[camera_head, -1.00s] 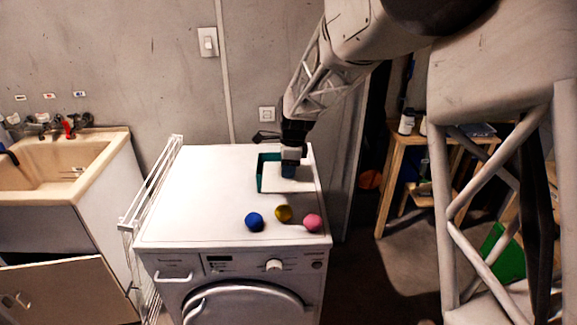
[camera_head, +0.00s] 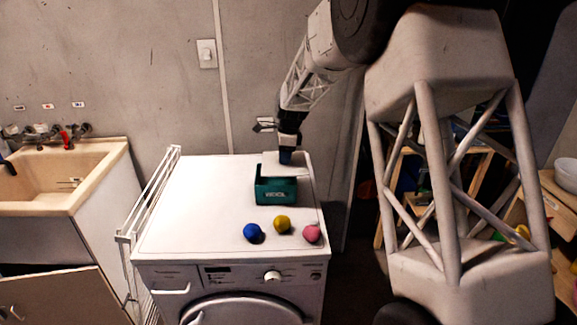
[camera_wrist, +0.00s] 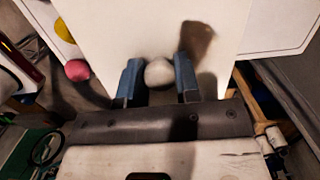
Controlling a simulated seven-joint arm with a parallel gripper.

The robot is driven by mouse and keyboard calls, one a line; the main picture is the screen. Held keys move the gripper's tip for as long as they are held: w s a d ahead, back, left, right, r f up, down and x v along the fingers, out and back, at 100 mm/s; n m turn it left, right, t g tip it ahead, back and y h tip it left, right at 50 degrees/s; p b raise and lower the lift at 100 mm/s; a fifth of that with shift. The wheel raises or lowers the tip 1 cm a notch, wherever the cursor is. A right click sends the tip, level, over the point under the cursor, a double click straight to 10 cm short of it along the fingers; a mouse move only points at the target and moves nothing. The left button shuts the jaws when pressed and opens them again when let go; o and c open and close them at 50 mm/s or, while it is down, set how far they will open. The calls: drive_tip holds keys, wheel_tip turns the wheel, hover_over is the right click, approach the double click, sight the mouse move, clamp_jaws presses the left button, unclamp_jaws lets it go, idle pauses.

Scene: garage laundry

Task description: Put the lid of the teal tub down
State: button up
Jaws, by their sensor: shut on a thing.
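The teal tub (camera_head: 275,190) stands on the white washing machine, its front marked "WOOL". Its white lid (camera_head: 299,168) is at the tub's top, covering the opening from the head camera's side and reaching past its right edge. Whether the lid touches the rim, I cannot tell. In the wrist view the lid (camera_wrist: 130,25) is a broad white panel with a round pale knob (camera_wrist: 158,73). My gripper (camera_head: 285,158) has its blue fingers on both sides of that knob, shut on it; the fingers also show in the wrist view (camera_wrist: 159,80).
Blue (camera_head: 252,232), yellow (camera_head: 282,223) and pink (camera_head: 311,233) balls lie in front of the tub on the washing machine (camera_head: 190,215). The top is clear left of the tub. A white rack (camera_head: 150,205) and a sink (camera_head: 60,170) are at left.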

drive_tip(key=w+d+f, duration=0.1)
drive_tip(key=w, duration=1)
drive_tip(key=w+d+f, duration=0.1)
drive_tip(key=w+f, duration=0.1)
drive_tip(key=w, duration=0.9)
drive_tip(key=shift+w+d, duration=0.3)
drive_tip(key=shift+w, duration=0.05)
drive_tip(key=shift+f, duration=0.1)
drive_tip(key=shift+f, duration=3.1)
drive_tip(key=shift+f, duration=0.15)
drive_tip(key=shift+f, duration=1.75)
drive_tip(key=shift+f, duration=0.15)
drive_tip(key=o, duration=0.9)
